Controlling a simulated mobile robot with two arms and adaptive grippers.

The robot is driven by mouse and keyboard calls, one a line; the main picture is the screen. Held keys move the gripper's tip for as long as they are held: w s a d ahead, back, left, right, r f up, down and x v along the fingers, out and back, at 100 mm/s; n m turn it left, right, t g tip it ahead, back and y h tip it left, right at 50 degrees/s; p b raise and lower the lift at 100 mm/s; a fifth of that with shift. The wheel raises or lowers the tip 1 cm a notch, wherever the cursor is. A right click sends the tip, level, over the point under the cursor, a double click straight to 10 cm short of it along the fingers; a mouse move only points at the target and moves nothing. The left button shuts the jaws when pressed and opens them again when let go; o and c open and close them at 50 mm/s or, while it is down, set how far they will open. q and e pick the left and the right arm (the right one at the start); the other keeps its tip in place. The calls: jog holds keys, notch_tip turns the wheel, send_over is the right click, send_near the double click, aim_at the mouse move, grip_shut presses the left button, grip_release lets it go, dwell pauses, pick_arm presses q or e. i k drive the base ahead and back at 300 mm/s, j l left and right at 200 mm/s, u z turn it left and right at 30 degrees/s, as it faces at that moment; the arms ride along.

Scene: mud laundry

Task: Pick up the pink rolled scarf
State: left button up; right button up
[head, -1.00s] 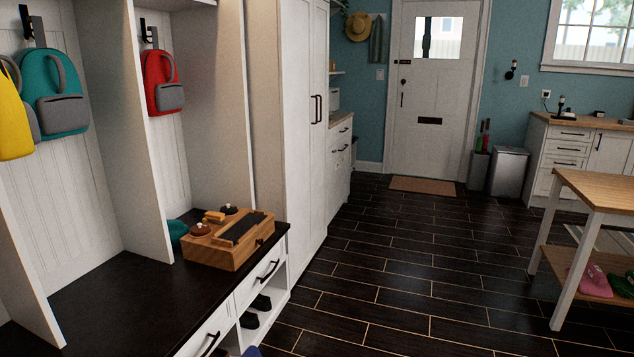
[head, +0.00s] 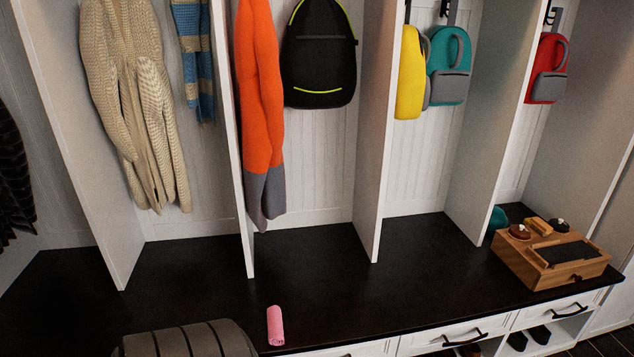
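The pink rolled scarf (head: 275,326) lies on the dark bench top (head: 330,285), close to its front edge at the bottom middle of the head view. It is a small roll, its long side pointing toward the back of the bench. Nothing covers it. Neither of my grippers shows in the head view.
A grey striped rounded object (head: 190,341) is just left of the scarf at the bottom edge. A wooden box (head: 552,262) with small items stands at the bench's right end. Upright dividers (head: 375,150) split the bench back. The bench's middle is clear.

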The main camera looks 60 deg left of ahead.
aim_at(276, 337)
jog(key=u, duration=2.2)
